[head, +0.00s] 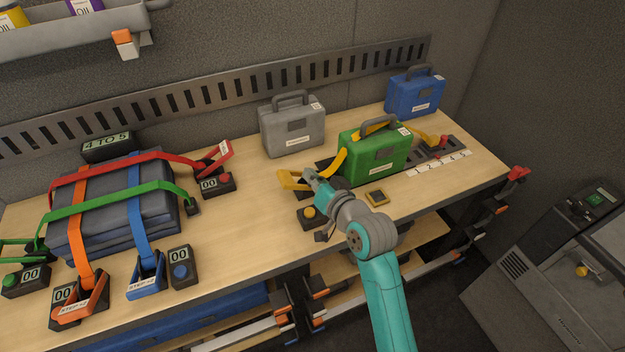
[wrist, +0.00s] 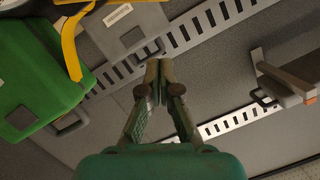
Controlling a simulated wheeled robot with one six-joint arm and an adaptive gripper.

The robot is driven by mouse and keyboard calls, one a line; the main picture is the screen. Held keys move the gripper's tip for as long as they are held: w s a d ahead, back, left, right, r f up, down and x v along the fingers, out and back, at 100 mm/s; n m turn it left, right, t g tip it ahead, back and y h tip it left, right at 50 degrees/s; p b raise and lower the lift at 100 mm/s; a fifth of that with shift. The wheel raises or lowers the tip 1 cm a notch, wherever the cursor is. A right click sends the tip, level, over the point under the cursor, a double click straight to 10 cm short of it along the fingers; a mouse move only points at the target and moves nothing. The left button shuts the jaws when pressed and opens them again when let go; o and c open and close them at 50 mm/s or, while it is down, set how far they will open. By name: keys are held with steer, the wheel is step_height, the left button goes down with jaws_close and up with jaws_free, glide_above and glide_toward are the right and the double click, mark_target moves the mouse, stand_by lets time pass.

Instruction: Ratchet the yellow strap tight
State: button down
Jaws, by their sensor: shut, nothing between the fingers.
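The yellow strap (head: 342,160) runs over the green case (head: 372,158), which stands upright on the bench. At its left end is a yellow ratchet handle (head: 292,181), left of the case. My gripper (head: 309,174) is shut and empty beside this handle; from the head view I cannot tell whether they touch. In the wrist view my gripper (wrist: 158,68) has its fingertips together with nothing between them. The yellow strap (wrist: 70,42) and green case (wrist: 35,80) show at left there. A small box with a yellow button (head: 309,213) sits below the handle; its display is hidden.
A grey case (head: 293,130) and a blue case (head: 414,95) stand behind. Strapped dark pads (head: 110,205) with red, green, orange and blue straps lie at left, with boxes reading 00 around them. A sign (head: 108,143) reads "4 TO 5". A marked strip (head: 438,164) lies right.

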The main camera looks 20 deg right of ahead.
mark_target(288, 189)
steer(key=w+f, duration=0.1)
steer(key=w, duration=0.1)
steer(key=w+a+f, duration=0.1)
steer(key=w, duration=0.1)
steer(key=w+a+f, duration=0.1)
steer(key=w, duration=0.1)
steer(key=shift+w+f, duration=0.25)
steer(key=shift+a+f, duration=0.3)
steer(key=shift+f, duration=0.45)
steer(key=shift+a+f+n+h, duration=0.3)
steer(key=shift+a+f+n, duration=0.3)
steer(key=shift+a+f, duration=0.5)
steer(key=shift+f, duration=0.45)
